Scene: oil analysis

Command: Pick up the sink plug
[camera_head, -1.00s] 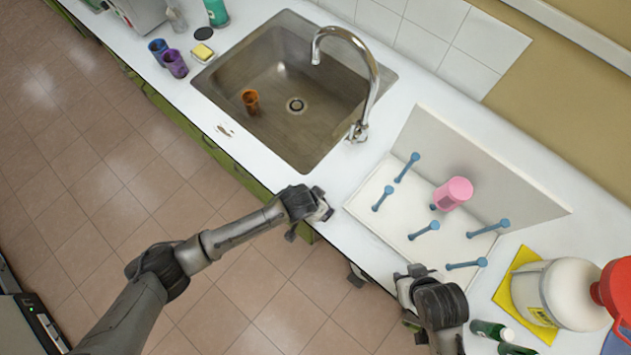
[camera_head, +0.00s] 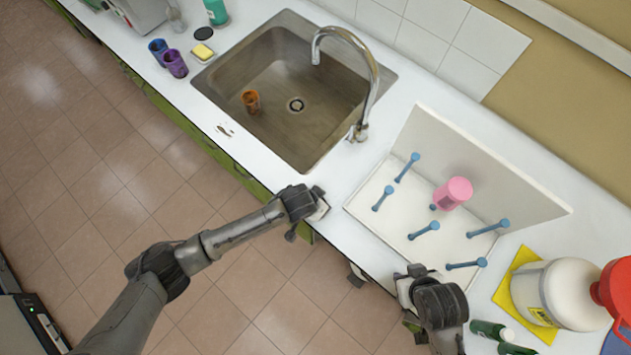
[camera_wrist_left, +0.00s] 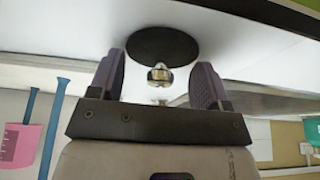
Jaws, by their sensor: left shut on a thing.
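The sink plug (camera_wrist_left: 152,44), a black disc with a shiny metal knob, shows in the left wrist view just beyond the fingers. Its knob lies between the two fingertips of my left gripper (camera_wrist_left: 160,80), which is shut on the plug. Whether the plug touches the counter I cannot tell. In the head view my left gripper (camera_head: 320,204) is over the counter's front edge, between the sink and the peg rack; the plug is hidden there. My right gripper (camera_head: 408,285) is by the rack's front right corner; its fingers are too hidden to read.
The sink (camera_head: 335,120) holds an orange cup (camera_head: 251,101); its tap (camera_head: 374,90) arches over it. A white rack (camera_head: 400,226) with blue pegs carries a pink cup (camera_head: 455,192). Another black disc (camera_head: 203,33) lies by a yellow sponge (camera_head: 202,52).

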